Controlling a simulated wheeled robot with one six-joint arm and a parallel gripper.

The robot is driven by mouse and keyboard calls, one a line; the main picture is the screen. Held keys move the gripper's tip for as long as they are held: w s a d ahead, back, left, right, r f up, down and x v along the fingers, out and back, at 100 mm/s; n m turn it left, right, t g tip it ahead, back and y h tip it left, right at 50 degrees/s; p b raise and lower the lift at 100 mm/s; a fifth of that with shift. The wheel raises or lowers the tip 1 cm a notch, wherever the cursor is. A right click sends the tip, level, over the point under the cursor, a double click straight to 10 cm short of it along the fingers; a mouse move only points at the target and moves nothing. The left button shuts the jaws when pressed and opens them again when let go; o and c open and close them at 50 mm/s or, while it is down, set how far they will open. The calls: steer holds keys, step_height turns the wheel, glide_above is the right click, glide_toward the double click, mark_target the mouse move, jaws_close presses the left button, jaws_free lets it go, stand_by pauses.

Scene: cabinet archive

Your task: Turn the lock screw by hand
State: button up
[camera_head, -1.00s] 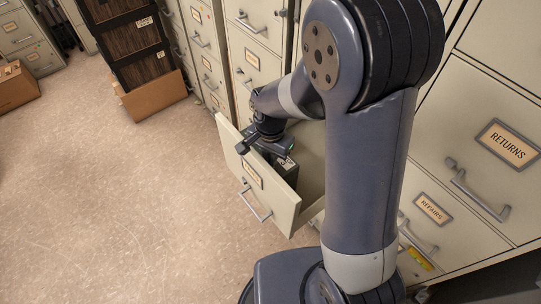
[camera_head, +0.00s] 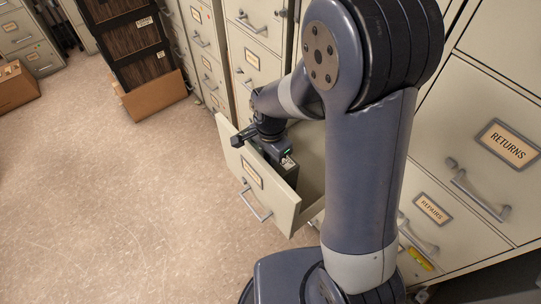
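My gripper (camera_head: 262,145) is down at the open drawer (camera_head: 270,199), over its front left part. Its fingers are small and partly hidden by my own arm, so I cannot tell whether they are open or shut. A dark box-like object (camera_head: 284,166) with a small light label stands inside the drawer, just under and beside my gripper. I cannot make out a lock screw; it is too small or hidden.
Closed cabinet drawers labelled RETURNS (camera_head: 507,144) and REPAIRS (camera_head: 433,209) stand at the right. Another brown box (camera_head: 17,88) lies at the far left. The floor (camera_head: 110,210) at the left is clear.

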steer(key=shift+o, duration=1.2)
steer(key=shift+r, duration=0.1)
step_height(320, 180, up, 6)
steer(key=p, duration=0.5)
step_height(320, 180, up, 11)
steer(key=shift+f, duration=0.25)
